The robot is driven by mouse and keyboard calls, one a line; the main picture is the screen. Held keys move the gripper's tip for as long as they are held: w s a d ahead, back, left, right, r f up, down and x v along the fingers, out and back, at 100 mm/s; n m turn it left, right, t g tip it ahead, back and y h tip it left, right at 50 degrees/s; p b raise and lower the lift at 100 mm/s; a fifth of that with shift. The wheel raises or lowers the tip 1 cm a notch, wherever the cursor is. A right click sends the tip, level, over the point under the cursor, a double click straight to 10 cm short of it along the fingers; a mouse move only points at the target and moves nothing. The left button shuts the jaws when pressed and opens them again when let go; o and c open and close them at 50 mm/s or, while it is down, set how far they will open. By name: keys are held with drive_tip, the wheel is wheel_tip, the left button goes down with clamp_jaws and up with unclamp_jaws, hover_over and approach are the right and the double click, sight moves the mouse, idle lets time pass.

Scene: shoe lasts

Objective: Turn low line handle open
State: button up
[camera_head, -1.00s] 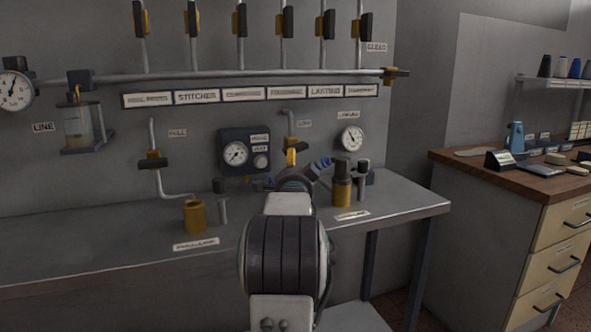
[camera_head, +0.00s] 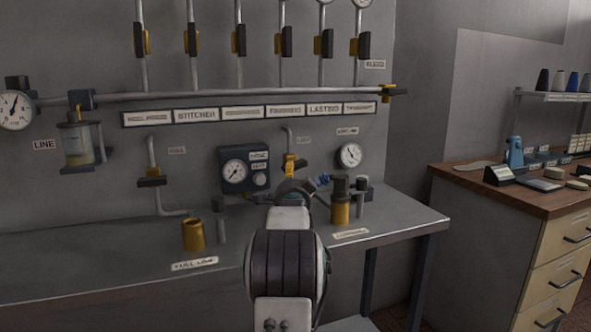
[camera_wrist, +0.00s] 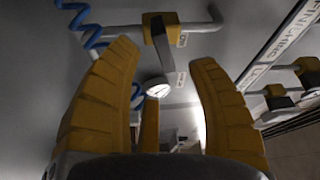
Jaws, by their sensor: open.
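The low line valve (camera_head: 289,159) is a yellow body on a thin grey pipe on the wall, beside a small label. In the wrist view its yellow body (camera_wrist: 152,32) sits at the top centre. Its dark flat handle (camera_wrist: 166,50) lies crosswise to the pipe and points down between my fingers. My gripper (camera_wrist: 163,54) is open, with one thick yellow finger on each side of the handle's end. I cannot tell whether either finger touches it. In the head view my wrist hides the fingers and part of the valve.
The full line valve (camera_head: 152,181) with a crosswise dark handle is to the left. A gauge box (camera_head: 244,169) and a round gauge (camera_head: 349,155) flank the low line. Yellow-based fittings (camera_head: 193,235) stand on the grey bench (camera_head: 90,255). A blue coiled hose (camera_wrist: 84,22) hangs close on the left.

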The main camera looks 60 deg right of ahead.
sight(295, 170)
drive_tip(key=shift+x, duration=3.7)
clamp_jaws()
drive_tip(key=shift+f, duration=0.1)
